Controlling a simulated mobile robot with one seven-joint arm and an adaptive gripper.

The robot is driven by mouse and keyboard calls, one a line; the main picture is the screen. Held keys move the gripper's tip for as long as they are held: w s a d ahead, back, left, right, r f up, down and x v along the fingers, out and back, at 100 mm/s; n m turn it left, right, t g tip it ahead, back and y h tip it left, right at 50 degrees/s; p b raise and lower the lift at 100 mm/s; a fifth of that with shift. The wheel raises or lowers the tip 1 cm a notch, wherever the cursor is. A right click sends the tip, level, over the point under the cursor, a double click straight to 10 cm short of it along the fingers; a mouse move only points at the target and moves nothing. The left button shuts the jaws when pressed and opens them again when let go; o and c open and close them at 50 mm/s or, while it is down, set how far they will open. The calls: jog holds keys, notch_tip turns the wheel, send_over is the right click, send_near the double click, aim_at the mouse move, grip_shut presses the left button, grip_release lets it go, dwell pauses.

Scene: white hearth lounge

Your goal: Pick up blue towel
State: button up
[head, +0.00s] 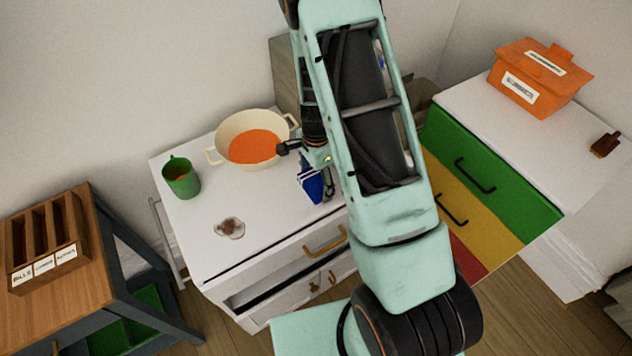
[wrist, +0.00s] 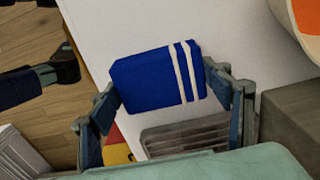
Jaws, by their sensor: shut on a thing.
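The blue towel (wrist: 145,82) is a small folded block with two white stripes near one end. It sits between the two fingers of my gripper (wrist: 165,84), which are shut on it from both sides in the wrist view. In the head view the towel (head: 311,185) shows as a small blue patch beside my arm, over the right part of the white cabinet top (head: 265,215). My arm hides most of my gripper there. I cannot tell whether the towel touches the top or is held just above it.
A drawer unit (head: 490,185) with an orange box (head: 537,78) stands right. A wooden table (head: 85,290) with an organizer (head: 45,243) stands left.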

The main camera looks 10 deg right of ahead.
aim_at(316, 180)
jog(key=shift+r, duration=0.5)
notch_tip(316, 180, up, 2)
jog(key=shift+w+r, duration=0.1)
jog(key=shift+r, duration=0.05)
jog(key=s+r, duration=0.1)
jog(key=r, duration=0.1)
jog(key=s+d+r, duration=0.1)
jog(key=s+r, duration=0.1)
jog(key=s+d+r, duration=0.1)
jog(key=r, duration=0.1)
jog(key=shift+s, duration=0.35)
jog(key=s+d+r+b, duration=0.1)
jog(key=s+d+r, duration=0.2)
jog(key=s, duration=0.5)
jog(key=shift+s+d+r, duration=0.15)
jog(key=shift+d+r, duration=0.2)
jog(key=shift+d, duration=0.05)
